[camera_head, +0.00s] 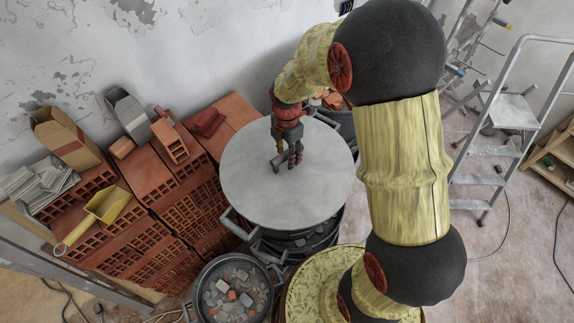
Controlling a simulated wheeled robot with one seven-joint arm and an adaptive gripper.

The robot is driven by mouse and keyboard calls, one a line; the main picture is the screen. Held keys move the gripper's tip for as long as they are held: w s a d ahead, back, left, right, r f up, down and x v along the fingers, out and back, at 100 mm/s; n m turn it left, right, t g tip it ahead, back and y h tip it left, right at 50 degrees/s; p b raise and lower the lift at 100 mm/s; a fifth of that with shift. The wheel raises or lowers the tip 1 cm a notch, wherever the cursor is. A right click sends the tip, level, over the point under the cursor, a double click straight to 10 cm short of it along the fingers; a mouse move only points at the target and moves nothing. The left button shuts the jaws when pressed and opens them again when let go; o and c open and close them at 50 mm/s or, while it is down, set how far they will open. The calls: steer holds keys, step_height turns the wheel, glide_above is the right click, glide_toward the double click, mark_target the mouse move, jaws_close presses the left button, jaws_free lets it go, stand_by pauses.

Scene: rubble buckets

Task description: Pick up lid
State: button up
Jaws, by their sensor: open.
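The lid (250,190) is a round, flat grey disc with a small dark bar handle (278,161) near its middle. It lies on top of a dark bucket (290,250) with side handles. My gripper (287,167) points down over the lid, right at the handle. Its fingers are open, and I cannot tell whether they touch the handle.
Stacked red hollow bricks (180,180) stand on the left, with a yellow scoop (103,207) and boxes on top. A bucket of rubble (232,291) stands in front. Another bucket (341,117) is behind the lid. A stepladder (490,150) stands at the right, with open floor before it.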

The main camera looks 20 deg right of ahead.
steer(key=shift+c, duration=0.8)
jaws_close()
stand_by(0.6)
